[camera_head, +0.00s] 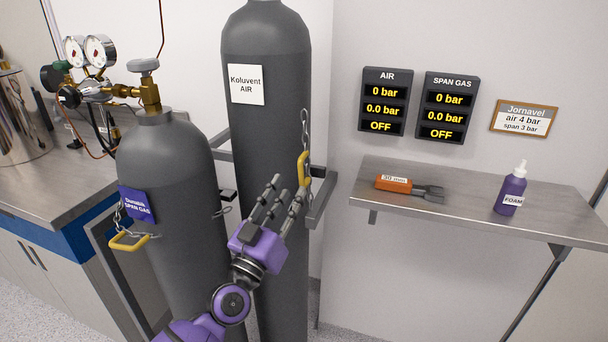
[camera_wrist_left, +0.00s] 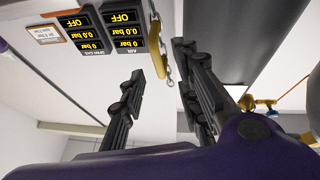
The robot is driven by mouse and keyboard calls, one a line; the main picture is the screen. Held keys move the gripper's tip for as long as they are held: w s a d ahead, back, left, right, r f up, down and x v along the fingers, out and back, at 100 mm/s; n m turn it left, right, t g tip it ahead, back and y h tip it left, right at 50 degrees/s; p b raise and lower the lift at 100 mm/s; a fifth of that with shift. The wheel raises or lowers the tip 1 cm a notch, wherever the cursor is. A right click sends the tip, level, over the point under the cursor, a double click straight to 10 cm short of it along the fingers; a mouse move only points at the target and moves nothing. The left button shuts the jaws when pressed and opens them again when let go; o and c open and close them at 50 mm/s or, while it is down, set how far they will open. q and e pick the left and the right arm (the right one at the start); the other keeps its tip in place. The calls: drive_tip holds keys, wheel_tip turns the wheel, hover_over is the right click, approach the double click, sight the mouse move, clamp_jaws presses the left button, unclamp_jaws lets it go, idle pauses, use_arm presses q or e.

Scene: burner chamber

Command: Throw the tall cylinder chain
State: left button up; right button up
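The tall grey cylinder (camera_head: 268,120) stands upright with a white "Koluvent AIR" label. Its chain (camera_head: 304,125) shows as a short vertical run at the cylinder's right edge, with a yellow clip (camera_head: 303,168) at the lower end. My left gripper (camera_head: 288,188) is open and empty, just below and left of the clip, in front of the cylinder. In the wrist view, which looks upside down, the chain (camera_wrist_left: 169,70) and clip (camera_wrist_left: 158,50) show beyond the gap between the open fingers (camera_wrist_left: 162,75). They look apart from the fingers. My right gripper is not in view.
A shorter grey cylinder (camera_head: 170,190) with regulator, chain and yellow clip (camera_head: 128,242) stands close at left. A metal bracket (camera_head: 320,198) juts out right of the tall cylinder. A shelf (camera_head: 460,195) at right holds an orange-handled tool (camera_head: 394,184) and a purple foam bottle (camera_head: 511,190).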

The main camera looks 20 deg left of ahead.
sight(300, 178)
use_arm(q)
drive_tip(key=x, duration=0.6)
drive_tip(key=shift+w+d+r+p, duration=0.1)
drive_tip(key=shift+d+p, duration=0.1)
drive_tip(key=shift+p, duration=0.15)
drive_tip(key=shift+c, duration=0.2)
